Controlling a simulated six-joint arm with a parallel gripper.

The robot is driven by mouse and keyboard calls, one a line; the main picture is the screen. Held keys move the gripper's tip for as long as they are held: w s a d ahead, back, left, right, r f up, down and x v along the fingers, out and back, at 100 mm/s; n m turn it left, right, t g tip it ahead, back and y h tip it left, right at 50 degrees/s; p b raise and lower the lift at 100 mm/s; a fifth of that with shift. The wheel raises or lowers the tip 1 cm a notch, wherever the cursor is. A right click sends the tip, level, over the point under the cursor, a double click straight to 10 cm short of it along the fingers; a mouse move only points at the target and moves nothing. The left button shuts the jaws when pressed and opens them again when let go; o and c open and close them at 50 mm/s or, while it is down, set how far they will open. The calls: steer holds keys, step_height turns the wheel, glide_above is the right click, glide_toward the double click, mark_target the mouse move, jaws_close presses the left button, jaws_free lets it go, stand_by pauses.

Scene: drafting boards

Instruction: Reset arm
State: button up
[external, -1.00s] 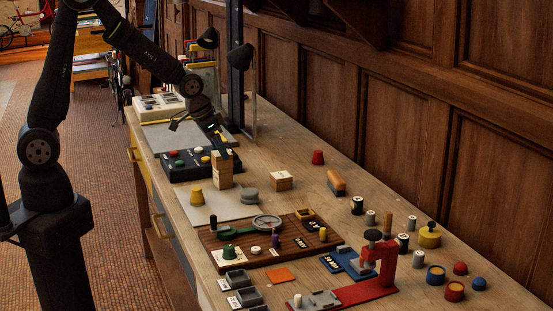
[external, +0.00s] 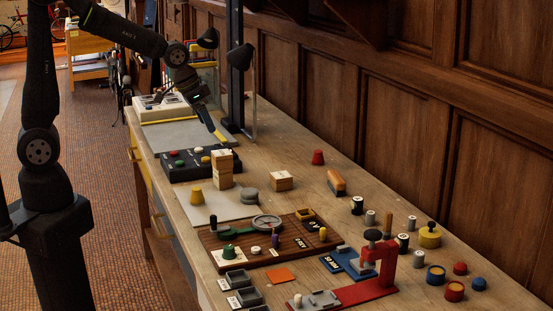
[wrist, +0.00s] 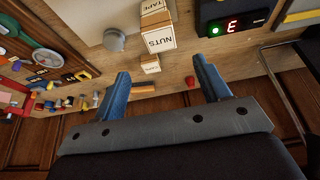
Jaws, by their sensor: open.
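My gripper (external: 214,128) hangs over the far part of the bench, above the grey board near the black button box (external: 190,163). In the wrist view my gripper (wrist: 161,68) shows two blue fingers spread apart with nothing between them. The stacked wooden blocks (external: 222,169) stand nearer along the bench, apart from the gripper; the wrist view shows a block marked NUTS (wrist: 159,41) ahead of the fingers.
A wooden board with a magnifier (external: 267,222), a red press (external: 385,262) and several small pots and spools fill the near bench. Wood panelling lines the right side.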

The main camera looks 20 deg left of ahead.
mark_target(221, 153)
steer(key=shift+f, duration=0.1)
steer(key=x, duration=1.2)
steer(key=shift+f, duration=0.2)
step_height(221, 153, up, 3)
steer(key=shift+f, duration=0.2)
steer(key=shift+r, duration=0.5)
steer(key=shift+f, duration=0.1)
